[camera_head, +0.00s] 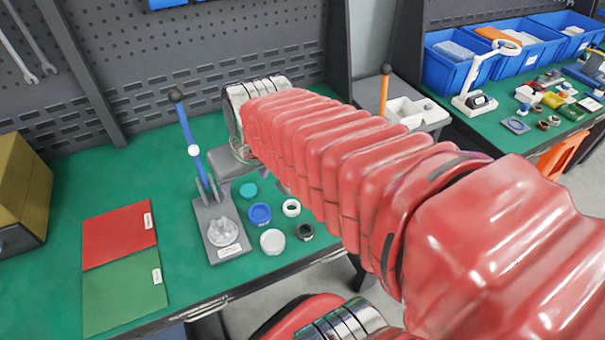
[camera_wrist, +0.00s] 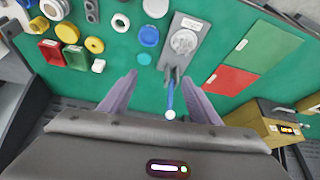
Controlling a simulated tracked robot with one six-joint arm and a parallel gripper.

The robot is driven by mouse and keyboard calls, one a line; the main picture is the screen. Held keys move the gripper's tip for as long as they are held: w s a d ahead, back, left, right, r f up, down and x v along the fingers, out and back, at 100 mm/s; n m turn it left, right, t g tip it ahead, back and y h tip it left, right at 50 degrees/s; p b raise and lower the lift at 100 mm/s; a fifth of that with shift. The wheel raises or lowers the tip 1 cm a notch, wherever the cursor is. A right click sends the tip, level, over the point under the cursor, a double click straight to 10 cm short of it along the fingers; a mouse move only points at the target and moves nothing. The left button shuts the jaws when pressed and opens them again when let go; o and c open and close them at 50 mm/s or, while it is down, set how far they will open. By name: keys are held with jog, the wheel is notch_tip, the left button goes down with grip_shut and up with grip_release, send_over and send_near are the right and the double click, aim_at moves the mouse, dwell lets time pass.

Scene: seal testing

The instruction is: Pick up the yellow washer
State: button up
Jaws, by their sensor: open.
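In the wrist view a yellow ring-like round piece (camera_wrist: 67,32) lies on the green table at the upper left, and a smaller yellow disc (camera_wrist: 95,45) lies just right of it. I cannot tell for sure which is the washer. In the head view my red arm covers this part of the table, and neither yellow piece shows.
Near the yellow pieces are a red block (camera_wrist: 50,51), a green block (camera_wrist: 77,58) and a white ring (camera_wrist: 98,66). Blue cap (camera_head: 260,213) and white cap (camera_head: 272,241) lie beside the press with its blue lever (camera_head: 187,140). Red mat (camera_head: 119,234) and green mat (camera_head: 124,290) lie left.

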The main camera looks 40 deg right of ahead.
jog(key=w+d+f+m, duration=0.1)
jog(key=d+f, duration=0.2)
jog(key=d, duration=0.4)
jog(key=w+d+f+m+g+h, duration=0.1)
jog(key=w+d+f, duration=0.1)
jog(key=d+f, duration=0.2)
jog(key=w+d+f+m, duration=0.2)
jog(key=d+f, duration=0.1)
jog(key=d, duration=0.8)
jog(key=shift+f, duration=0.15)
jog(key=shift+f, duration=0.1)
jog(key=shift+x, duration=4.25)
jog(key=shift+d, duration=0.1)
jog(key=shift+x, duration=2.55)
jog(key=shift+s+d, duration=0.15)
jog(key=shift+s, duration=0.05)
jog(key=shift+c, duration=0.6)
jog(key=c, duration=0.5)
